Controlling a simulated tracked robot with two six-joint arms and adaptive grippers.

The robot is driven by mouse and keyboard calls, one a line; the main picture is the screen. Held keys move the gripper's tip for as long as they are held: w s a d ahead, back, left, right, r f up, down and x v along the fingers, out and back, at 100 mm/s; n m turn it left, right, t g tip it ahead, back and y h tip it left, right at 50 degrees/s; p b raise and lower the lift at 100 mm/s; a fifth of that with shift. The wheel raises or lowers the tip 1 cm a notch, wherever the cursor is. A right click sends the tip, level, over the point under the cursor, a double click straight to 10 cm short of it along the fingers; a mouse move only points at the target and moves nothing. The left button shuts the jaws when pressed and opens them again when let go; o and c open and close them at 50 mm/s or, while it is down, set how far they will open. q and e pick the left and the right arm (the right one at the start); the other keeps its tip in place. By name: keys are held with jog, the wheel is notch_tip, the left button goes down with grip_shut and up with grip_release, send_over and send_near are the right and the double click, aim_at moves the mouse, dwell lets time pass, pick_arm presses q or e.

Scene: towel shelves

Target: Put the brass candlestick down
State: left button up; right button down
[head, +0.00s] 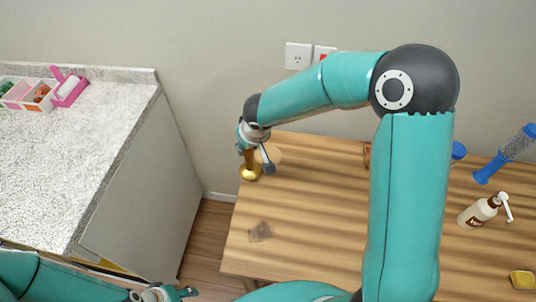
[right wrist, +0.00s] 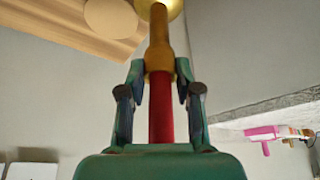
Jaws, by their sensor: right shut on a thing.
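The brass candlestick (head: 250,172) is at the far left corner of the wooden table, its round base downward. In the right wrist view, its brass stem (right wrist: 159,45) and a red candle (right wrist: 161,105) pass between the fingers. My right gripper (head: 255,152) is shut on it around the upper stem; the wrist view shows the fingertips (right wrist: 159,75) on both sides. I cannot tell whether the base touches the table. My left gripper (head: 170,293) is low at the bottom left, away from the candlestick; its opening is unclear.
A pale round disc (head: 271,156) lies on the wooden table (head: 310,210) beside the candlestick. A grey square (head: 261,231) lies nearer. A pump bottle (head: 478,212), blue-ended object (head: 508,152) and yellow block (head: 522,279) are at right. A speckled counter (head: 70,150) stands left, across a gap.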

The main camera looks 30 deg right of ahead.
pick_arm(q)
jog(key=shift+o, duration=0.3)
pick_arm(e)
jog(key=shift+w+d+r, duration=0.15)
jog(key=shift+w+d, duration=0.05)
jog(key=shift+w, duration=0.05)
jog(key=w+d+r+n+y+b, duration=0.1)
jog(key=w+d+r+n, duration=0.2)
jog(key=r, duration=0.6)
jog(key=d+r+n+y, duration=0.1)
jog(key=d+r+n, duration=0.3)
jog(key=r, duration=0.5)
pick_arm(q)
jog(key=shift+p, duration=0.55)
pick_arm(e)
notch_tip(320, 180, down, 19)
jog(key=d+m, duration=0.1)
jog(key=shift+g, duration=0.3)
jog(key=shift+f, duration=0.1)
jog(key=shift+f, duration=0.15)
jog(key=c, duration=0.8)
grip_release()
